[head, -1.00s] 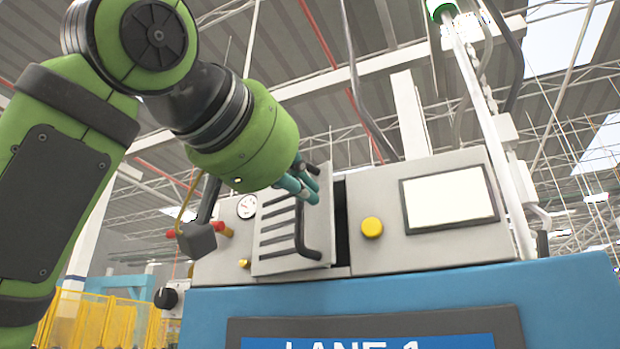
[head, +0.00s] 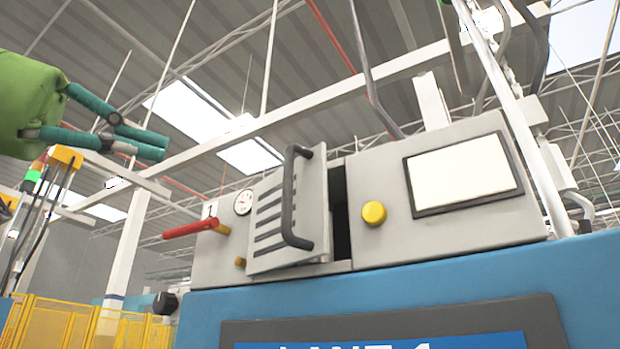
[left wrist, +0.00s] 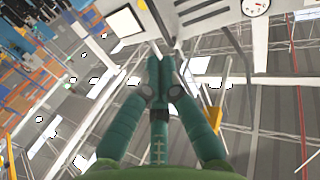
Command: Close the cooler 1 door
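The cooler door (head: 318,195) is a grey panel with slots and a black bar handle (head: 289,200), on the grey cabinet above the blue body. It stands ajar, with a dark gap (head: 340,210) along its right side. Part of the slotted panel also shows at the top of the left wrist view (left wrist: 203,14). My left gripper (head: 160,148) is at the upper left in the head view, away from the door and handle. Its green fingers come together at the tips with nothing between them, as the left wrist view (left wrist: 160,68) also shows. My right gripper is not in view.
A red-handled valve (head: 190,228) sticks out left of the door, below a round gauge (head: 243,202). A yellow button (head: 374,212) and a pale screen (head: 462,175) are on the right. Yellow fencing (head: 75,325) stands at the lower left. The air before the door is clear.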

